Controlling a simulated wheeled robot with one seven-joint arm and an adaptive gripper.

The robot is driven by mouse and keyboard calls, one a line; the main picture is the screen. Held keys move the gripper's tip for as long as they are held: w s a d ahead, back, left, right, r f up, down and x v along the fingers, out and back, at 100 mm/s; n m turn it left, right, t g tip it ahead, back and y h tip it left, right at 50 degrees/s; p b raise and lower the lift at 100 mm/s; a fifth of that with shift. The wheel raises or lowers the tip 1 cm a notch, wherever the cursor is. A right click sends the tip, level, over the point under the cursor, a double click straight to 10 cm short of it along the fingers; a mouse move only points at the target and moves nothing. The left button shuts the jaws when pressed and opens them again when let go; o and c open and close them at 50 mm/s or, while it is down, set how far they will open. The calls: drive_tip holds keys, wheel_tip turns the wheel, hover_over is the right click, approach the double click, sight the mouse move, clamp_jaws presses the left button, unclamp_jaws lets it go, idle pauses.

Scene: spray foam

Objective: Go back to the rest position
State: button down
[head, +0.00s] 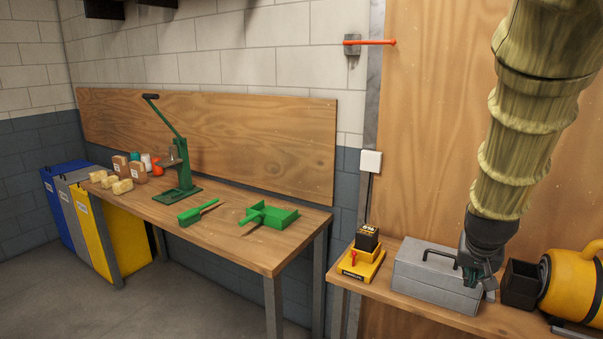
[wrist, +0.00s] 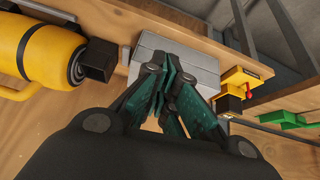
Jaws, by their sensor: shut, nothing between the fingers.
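My gripper (head: 479,282) hangs from my arm at the right of the head view, pointing down in front of the right end of a grey metal toolbox (head: 425,275). In the wrist view, its dark green fingers (wrist: 169,92) are drawn together with nothing held between them. The grey toolbox (wrist: 185,50) shows beyond the fingers there. I cannot tell whether the gripper touches it. The gripper covers part of the toolbox's right end in the head view.
A black box (head: 519,284) and yellow canister (head: 572,285) sit right of the toolbox. A yellow device (head: 360,265) stands left. A workbench (head: 262,262) holds a green press (head: 181,170), brush (head: 197,212) and dustpan (head: 270,216). Colored bins (head: 118,235) stand at far left.

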drive_tip(key=s+a+f+n+g, duration=0.15)
drive_tip(key=s+f, duration=0.25)
drive_tip(key=f, duration=0.6)
drive_tip(key=s+a+f+n, duration=0.1)
drive_tip(key=s+a+f, duration=0.2)
drive_tip(key=f, duration=0.7)
drive_tip(key=s+a+f+n+g, duration=0.15)
drive_tip(key=s+f, duration=0.25)
drive_tip(key=f, duration=0.5)
drive_tip(key=s+a+f+y, duration=0.1)
drive_tip(key=s+a+f, duration=0.2)
drive_tip(key=s+f, duration=0.2)
drive_tip(key=s+a+f+g+y, duration=0.1)
drive_tip(key=s+a+f, duration=0.2)
drive_tip(key=s+f, duration=0.3)
drive_tip(key=s+a+f+n+g+y, duration=0.1)
drive_tip(key=s+a+f, duration=0.2)
drive_tip(key=s, duration=0.9)
wheel_tip(320, 180, down, 4)
drive_tip(key=shift+s+a+r, duration=0.25)
drive_tip(key=shift+a, duration=0.15)
